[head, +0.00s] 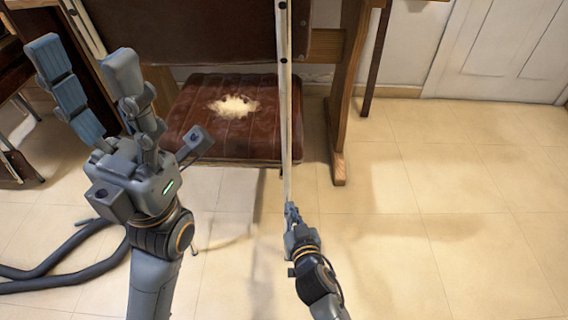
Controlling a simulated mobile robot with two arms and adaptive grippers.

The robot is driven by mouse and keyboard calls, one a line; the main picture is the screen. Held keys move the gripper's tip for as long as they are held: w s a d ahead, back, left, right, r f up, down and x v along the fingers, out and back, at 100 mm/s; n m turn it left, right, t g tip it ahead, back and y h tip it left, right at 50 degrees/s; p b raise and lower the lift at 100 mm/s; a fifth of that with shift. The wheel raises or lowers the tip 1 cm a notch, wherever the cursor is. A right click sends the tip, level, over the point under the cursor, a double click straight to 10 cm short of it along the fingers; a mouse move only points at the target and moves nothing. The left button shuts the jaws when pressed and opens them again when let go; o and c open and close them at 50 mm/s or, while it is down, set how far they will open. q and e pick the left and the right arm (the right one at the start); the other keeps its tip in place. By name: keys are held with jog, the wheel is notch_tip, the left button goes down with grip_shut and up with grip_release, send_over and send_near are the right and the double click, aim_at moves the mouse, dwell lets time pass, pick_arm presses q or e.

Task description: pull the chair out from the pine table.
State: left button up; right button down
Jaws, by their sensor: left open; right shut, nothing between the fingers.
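The chair has a dark brown ribbed seat (190,135) with a pale worn patch. Its brown backrest (190,30) is at the top, between light metal posts. The wooden leg of the pine table (348,95) stands just right of the chair; the tabletop is not clearly visible.
Another dark chair (14,70) stands at the far left edge. A white door (500,45) and wall are at the back right. The tiled floor (450,220) is clear at the right and in front.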

jog(key=shift+s+a+f+v, duration=0.1)
jog(key=shift+f+v, duration=0.1)
jog(key=shift+v, duration=0.65)
jog(key=shift+s+a+f+v, duration=0.1)
jog(key=shift+f+v, duration=0.05)
jog(key=shift+v, duration=0.65)
jog(key=shift+a+f+v, duration=0.1)
jog(key=shift+f+v, duration=0.1)
jog(key=shift+v, duration=0.65)
jog(key=c, duration=0.9)
grip_release()
jog(key=s, duration=0.3)
jog(key=s+d, duration=0.1)
jog(key=s, duration=0.2)
jog(key=s+d, duration=0.1)
jog(key=s, duration=0.2)
jog(key=shift+s+d, duration=0.25)
jog(key=shift+s, duration=0.1)
